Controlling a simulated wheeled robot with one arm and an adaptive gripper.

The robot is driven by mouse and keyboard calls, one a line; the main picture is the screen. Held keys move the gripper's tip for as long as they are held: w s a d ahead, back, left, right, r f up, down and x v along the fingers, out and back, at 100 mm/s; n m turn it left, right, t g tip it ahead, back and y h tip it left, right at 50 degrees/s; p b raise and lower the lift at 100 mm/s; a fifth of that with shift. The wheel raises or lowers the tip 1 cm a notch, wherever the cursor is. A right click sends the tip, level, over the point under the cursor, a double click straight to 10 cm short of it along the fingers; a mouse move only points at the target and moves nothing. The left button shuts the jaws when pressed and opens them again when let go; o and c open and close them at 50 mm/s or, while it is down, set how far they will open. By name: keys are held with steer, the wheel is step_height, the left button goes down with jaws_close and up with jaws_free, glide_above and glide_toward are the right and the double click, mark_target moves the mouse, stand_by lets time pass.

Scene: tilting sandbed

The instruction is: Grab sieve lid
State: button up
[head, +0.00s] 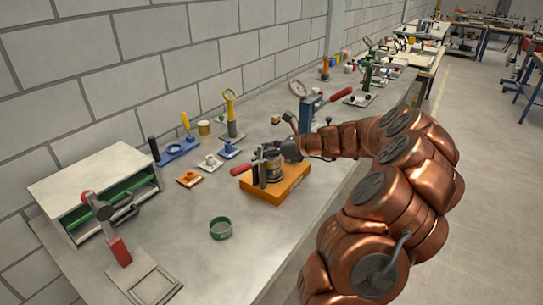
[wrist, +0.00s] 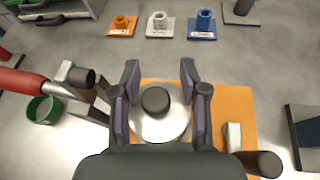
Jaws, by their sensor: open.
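The sieve lid (wrist: 172,126) is a pale metal disc with a dark round knob (wrist: 155,99). In the wrist view it lies between my two fingers. My gripper (wrist: 159,70) is open, one finger on each side of the lid, with a visible gap at the knob. In the head view my gripper (head: 268,156) is at the top of the sieve stack (head: 272,173), which stands on an orange base (head: 291,186). The base also shows in the wrist view (wrist: 241,108). My gripper mostly hides the lid in the head view.
A red-handled clamp (wrist: 22,81) stands close left of the lid. A green ring (head: 220,228) lies on the bench (head: 190,265). Small orange, white and blue fixtures (wrist: 122,25) stand beyond the base. A gauge stand (head: 306,110) rises behind.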

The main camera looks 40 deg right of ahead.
steer(key=shift+f, duration=0.1)
jaws_close()
stand_by(0.4)
